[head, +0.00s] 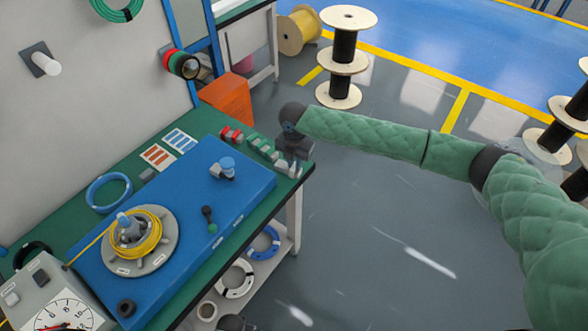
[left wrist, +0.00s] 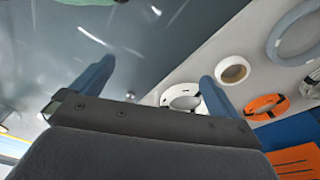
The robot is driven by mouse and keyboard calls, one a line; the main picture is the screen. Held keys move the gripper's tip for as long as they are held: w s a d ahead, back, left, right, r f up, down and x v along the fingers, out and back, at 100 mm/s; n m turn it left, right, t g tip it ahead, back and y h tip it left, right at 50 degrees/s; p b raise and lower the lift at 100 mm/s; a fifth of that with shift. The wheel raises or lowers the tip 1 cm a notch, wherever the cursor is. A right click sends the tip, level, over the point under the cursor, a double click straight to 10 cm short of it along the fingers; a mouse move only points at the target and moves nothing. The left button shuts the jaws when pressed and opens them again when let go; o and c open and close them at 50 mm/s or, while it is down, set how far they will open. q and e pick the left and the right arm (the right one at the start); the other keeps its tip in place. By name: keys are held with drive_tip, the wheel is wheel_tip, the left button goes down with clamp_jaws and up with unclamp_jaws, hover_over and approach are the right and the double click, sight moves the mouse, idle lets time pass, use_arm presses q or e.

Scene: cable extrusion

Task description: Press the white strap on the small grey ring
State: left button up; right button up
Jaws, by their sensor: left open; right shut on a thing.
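A grey disc (head: 165,262) with a yellow cable coil (head: 152,243) sits on the blue board, with small white pieces on its rim. I cannot tell which piece is the white strap or whether this disc is the small grey ring. My right gripper (head: 296,153) is at the table's far right corner, beside a row of small blocks. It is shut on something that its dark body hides. My left gripper (left wrist: 155,85) shows in the left wrist view with its two blue fingers wide apart and nothing between them. It hangs near the lower shelf.
A blue cable ring (head: 109,192) lies behind. A dial box (head: 55,300) stands at the near left. White (head: 236,279) and blue coils lie on the shelf below.

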drive_tip(key=shift+r+p, duration=0.95)
drive_tip(key=shift+r, duration=0.3)
drive_tip(key=shift+r+p, duration=0.8)
drive_tip(key=shift+r, duration=0.35)
use_arm(q)
drive_tip(key=s+a+f+p, duration=0.1)
drive_tip(key=s+a+f, duration=0.1)
drive_tip(key=f, duration=0.3)
drive_tip(key=s+a+f+t+p, duration=0.1)
drive_tip(key=s+a+f, duration=0.1)
drive_tip(key=f, duration=0.4)
drive_tip(key=shift+s+a+f, duration=0.15)
drive_tip(key=shift+s+a, duration=0.25)
drive_tip(key=shift+s, duration=0.05)
use_arm(e)
drive_tip(key=shift+r, duration=1.65)
